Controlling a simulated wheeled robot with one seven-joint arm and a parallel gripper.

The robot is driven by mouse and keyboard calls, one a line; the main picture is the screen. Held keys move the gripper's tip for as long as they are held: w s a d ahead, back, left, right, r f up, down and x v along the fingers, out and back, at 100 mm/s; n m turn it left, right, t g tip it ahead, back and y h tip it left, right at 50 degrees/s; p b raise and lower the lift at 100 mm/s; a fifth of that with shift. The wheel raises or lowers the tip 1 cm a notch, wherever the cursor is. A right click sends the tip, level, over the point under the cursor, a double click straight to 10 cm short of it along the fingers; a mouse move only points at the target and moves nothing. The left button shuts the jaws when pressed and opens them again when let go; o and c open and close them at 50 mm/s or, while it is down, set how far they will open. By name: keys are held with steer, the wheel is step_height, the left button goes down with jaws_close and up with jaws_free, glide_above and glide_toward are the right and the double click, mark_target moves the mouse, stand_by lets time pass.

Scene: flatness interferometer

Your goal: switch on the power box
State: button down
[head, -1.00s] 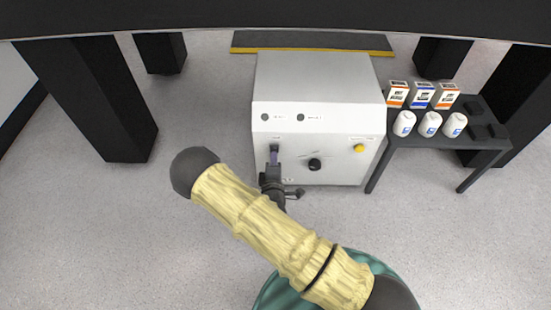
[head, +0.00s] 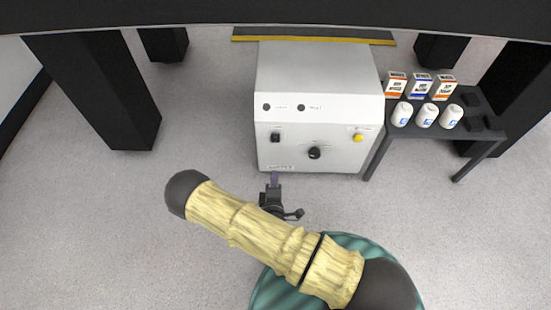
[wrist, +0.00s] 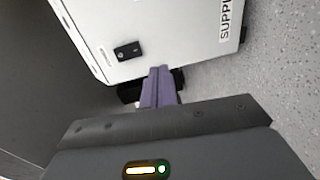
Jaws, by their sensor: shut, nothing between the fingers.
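The power box (head: 318,85) is a light grey cabinet standing on the floor, its front panel facing me. A small black rocker switch (head: 275,138) sits at the left of the panel; it also shows in the wrist view (wrist: 128,51). A black knob (head: 314,153) is at the middle and a yellow button (head: 358,138) at the right. Two dark round indicators (head: 301,107) are above. My gripper (head: 274,177) is shut and empty, just in front of and below the switch, apart from the panel. Its purple fingers (wrist: 159,86) point toward the box in the wrist view.
A dark side table (head: 412,137) at the right holds several small boxes (head: 420,88) and white bottles (head: 426,115). Thick black legs (head: 95,92) stand left and right under a dark slab (head: 270,14). Open grey floor lies left of the box.

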steer(key=shift+s+d+f+p, duration=0.1)
steer(key=shift+s+f+p, duration=0.15)
steer(key=shift+s, duration=0.65)
steer(key=shift+s+f+p, duration=0.2)
steer(key=shift+s, duration=0.7)
steer(key=shift+w+r, duration=0.1)
steer(key=shift+w, duration=0.1)
steer(key=w+d+r+m+g+p, duration=0.25)
steer(key=r+m, duration=0.25)
steer(key=r, duration=0.3)
steer(key=w+d+r+m+g+h+p, duration=0.15)
steer(key=r+m+g+p, duration=0.25)
steer(key=r, duration=0.4)
steer(key=w+d+r+m+g+p, duration=0.1)
steer(key=w+r+m+g+p, duration=0.3)
steer(key=r, duration=0.4)
steer(key=s+d+r+m+g+p, duration=0.1)
steer(key=s+d+r+m+p, duration=0.1)
steer(key=s+d+r, duration=0.4)
steer(key=s+d+r+m+g+p, duration=0.1)
steer(key=s+d+r+m+p, duration=0.15)
steer(key=r, duration=0.65)
steer(key=s+d+r+m+g+p, duration=0.1)
steer(key=s+d+r, duration=0.4)
steer(key=r, duration=0.2)
step_height(320, 180, up, 38)
steer(key=p, duration=3.7)
steer(key=shift+s+y+p, duration=0.15)
steer(key=shift+y+p, duration=0.2)
steer(key=shift+p, duration=0.05)
